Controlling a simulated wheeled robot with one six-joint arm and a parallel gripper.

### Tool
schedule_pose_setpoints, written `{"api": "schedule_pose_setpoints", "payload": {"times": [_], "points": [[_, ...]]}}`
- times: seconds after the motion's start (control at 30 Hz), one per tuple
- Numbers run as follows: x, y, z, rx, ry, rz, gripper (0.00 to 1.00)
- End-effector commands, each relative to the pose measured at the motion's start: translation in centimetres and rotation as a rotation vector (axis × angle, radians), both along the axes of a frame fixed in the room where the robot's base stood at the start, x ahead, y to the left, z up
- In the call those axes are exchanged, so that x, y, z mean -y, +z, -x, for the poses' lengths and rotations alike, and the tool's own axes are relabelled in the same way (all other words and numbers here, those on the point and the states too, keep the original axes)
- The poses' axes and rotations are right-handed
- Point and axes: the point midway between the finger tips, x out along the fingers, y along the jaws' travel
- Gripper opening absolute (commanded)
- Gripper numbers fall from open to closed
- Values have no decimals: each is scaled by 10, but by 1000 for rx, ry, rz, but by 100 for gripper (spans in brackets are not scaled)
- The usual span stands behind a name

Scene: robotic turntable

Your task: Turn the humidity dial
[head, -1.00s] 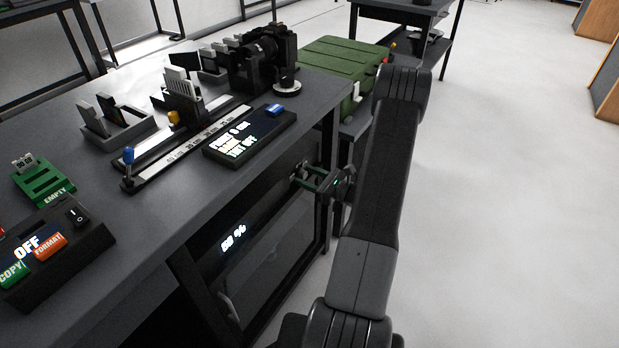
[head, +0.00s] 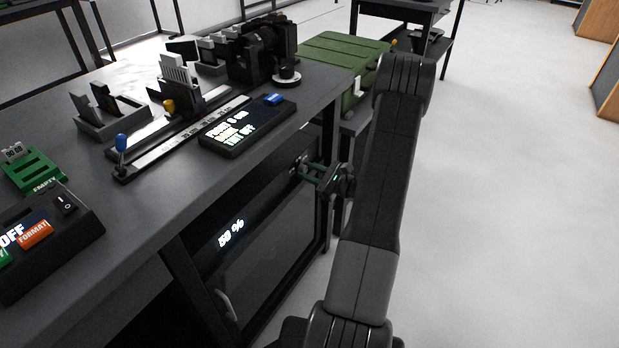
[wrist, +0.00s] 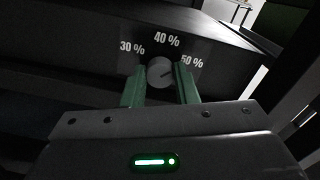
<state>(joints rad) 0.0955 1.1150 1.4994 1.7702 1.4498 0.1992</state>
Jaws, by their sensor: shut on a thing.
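The humidity dial (wrist: 161,73) is a round grey knob in the wrist view, with 30 %, 40 % and 50 % marks (wrist: 166,41) around it. Its pointer line slants to the upper right, toward the 50 % mark. My gripper (wrist: 160,82) has one green finger on each side of the dial and is shut on it. In the head view my gripper (head: 311,170) reaches the upper right of the dark cabinet front (head: 270,255); the dial is hard to make out there. A lit display (head: 231,233) on the cabinet reads about 50 %, blurred.
The grey table (head: 130,210) stands above the cabinet. It carries a black control box (head: 45,245), a slider rail (head: 180,140), a display panel (head: 245,128) and a camera (head: 262,50). A green case (head: 345,60) is behind my arm. The floor at right is clear.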

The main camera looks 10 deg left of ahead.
Motion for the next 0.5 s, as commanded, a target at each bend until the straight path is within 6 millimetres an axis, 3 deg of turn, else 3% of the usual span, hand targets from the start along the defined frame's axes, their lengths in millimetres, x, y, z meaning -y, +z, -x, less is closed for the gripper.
{"api": "schedule_pose_setpoints", "payload": {"times": [0.5], "points": [[0,-6,1,452,1,163,4]]}}
